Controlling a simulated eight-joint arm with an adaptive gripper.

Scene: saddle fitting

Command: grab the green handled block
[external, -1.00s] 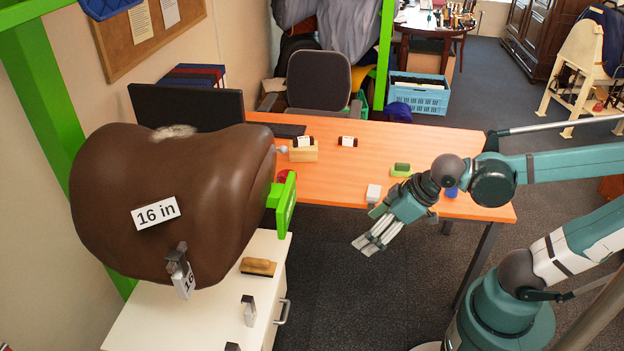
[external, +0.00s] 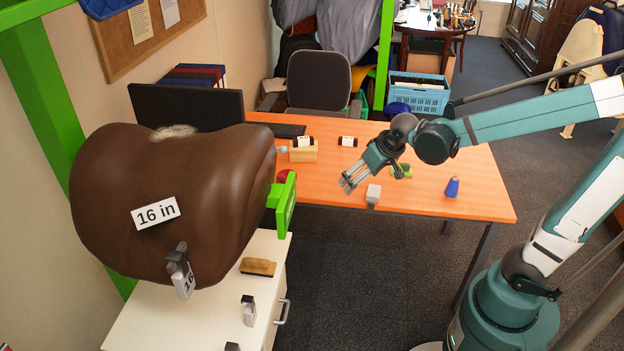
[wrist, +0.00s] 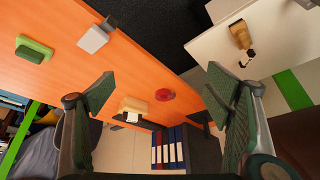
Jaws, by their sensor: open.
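The green handled block (external: 402,172) sits on the orange desk (external: 330,185), just right of my gripper and partly hidden by it in the external view. It is a green base with a darker green top. It also shows at the upper left of the wrist view (wrist: 33,49), outside the space between my fingers. My gripper (external: 351,185) is open and empty above the desk, pointing down and left. In the wrist view its fingers (wrist: 160,92) are spread wide with nothing between them.
A light grey block (external: 373,194) lies near the desk's front edge, below my gripper in the picture. A brown saddle form (external: 170,200) stands left.

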